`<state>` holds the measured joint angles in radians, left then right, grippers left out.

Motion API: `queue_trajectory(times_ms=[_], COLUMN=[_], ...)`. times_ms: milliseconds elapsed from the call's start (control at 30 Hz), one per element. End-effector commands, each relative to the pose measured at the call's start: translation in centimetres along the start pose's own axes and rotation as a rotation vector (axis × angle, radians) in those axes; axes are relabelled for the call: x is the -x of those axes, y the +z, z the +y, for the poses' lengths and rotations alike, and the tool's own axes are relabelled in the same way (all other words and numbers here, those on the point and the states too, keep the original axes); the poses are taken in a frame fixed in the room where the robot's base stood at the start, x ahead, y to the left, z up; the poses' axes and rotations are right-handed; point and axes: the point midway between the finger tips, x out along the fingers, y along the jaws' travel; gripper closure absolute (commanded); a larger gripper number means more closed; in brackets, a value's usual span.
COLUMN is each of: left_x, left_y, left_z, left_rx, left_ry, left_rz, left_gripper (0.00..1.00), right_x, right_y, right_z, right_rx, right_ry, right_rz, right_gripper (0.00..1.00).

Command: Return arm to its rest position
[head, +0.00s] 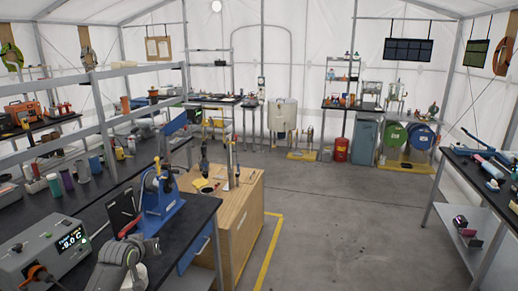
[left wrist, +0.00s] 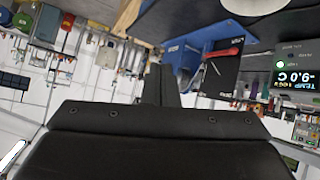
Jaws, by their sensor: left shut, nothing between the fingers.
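In the left wrist view my left gripper (left wrist: 160,82) shows as dark fingers closed together, with nothing between them. Its wide black body fills the lower part of that view. The fingers appear in front of the workbench and the room, and I see no contact with any object. My right gripper is in neither view.
A blue device (head: 160,205) stands on the black bench, beside a dark panel (head: 122,205) and a grey temperature unit (head: 45,250). A wooden cabinet (head: 240,215) adjoins the bench. The grey floor (head: 345,225) is open; a side table (head: 480,185) is at right.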

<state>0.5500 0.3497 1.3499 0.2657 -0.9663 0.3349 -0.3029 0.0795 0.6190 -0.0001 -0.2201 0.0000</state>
Motion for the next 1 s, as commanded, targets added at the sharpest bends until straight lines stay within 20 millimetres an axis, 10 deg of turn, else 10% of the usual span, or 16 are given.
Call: queue_trajectory(times_ms=[300, 433, 700, 1000], left_x=[3.1, 4.7, -4.1, -8.0], left_y=[-10.2, -11.8, 6.7, 28.6], left_z=[1.9, 3.0, -3.6, -10.2], left_rx=[-0.408, -0.561, -0.504, -0.447], left_ry=[-0.012, -0.033, -0.061, -0.096], left_rz=[0.582, 0.767, 0.447, 0.116], left_gripper=[1.00, 1.00, 1.00, 1.00], right_x=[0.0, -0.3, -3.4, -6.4], right_y=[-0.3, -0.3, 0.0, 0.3], right_z=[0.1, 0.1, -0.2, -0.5], right_rx=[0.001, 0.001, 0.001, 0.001], right_ry=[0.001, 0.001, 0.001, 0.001], right_rz=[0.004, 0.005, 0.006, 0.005], right_gripper=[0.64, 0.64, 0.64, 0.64])
